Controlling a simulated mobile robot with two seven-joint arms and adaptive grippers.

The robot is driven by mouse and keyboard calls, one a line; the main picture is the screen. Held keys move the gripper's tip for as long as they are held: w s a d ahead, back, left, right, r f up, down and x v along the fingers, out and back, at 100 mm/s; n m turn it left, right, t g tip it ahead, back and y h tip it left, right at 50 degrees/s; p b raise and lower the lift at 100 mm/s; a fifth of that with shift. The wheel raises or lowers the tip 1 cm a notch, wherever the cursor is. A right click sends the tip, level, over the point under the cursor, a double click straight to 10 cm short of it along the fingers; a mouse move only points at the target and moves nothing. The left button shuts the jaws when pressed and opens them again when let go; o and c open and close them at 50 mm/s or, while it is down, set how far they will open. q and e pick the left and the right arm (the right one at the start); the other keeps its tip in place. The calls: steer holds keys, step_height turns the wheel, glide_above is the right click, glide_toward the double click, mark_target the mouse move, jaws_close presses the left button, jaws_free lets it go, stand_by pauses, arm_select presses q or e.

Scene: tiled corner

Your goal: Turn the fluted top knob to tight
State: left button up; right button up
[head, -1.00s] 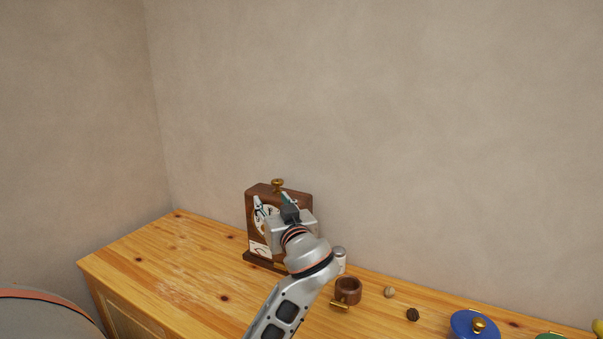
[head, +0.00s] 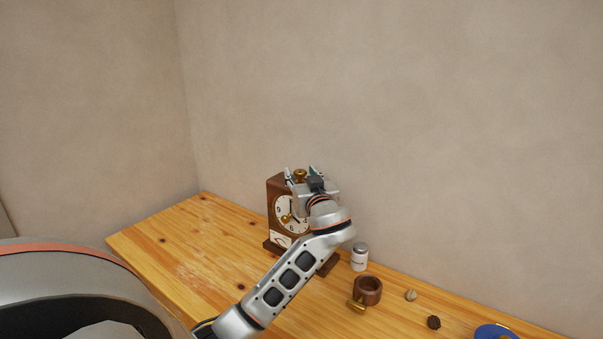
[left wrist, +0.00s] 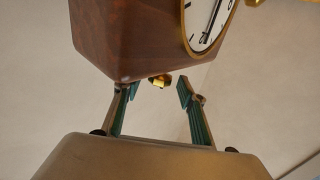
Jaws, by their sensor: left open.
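A brown wooden clock (head: 277,190) with a white dial stands on the wooden cabinet top near the wall. A brass knob (head: 299,176) sits on its top; it also shows in the left wrist view (left wrist: 158,81). My left gripper (head: 302,171) is open at the top of the clock, with its fingers on either side of the knob. In the left wrist view, the knob lies between the open fingertips (left wrist: 156,88), with gaps visible. The gripper and wrist hide the clock's upper right part. I cannot tell the knob's turn position. My right gripper is not in view.
A second brass knob (head: 285,218) is on the clock's front. The cabinet top (head: 190,250) left of the clock is clear.

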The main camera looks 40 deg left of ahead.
arm_select(q)
steer(key=shift+w, duration=0.1)
steer(key=c, duration=1.1)
steer(key=shift+m+t+h, duration=0.3)
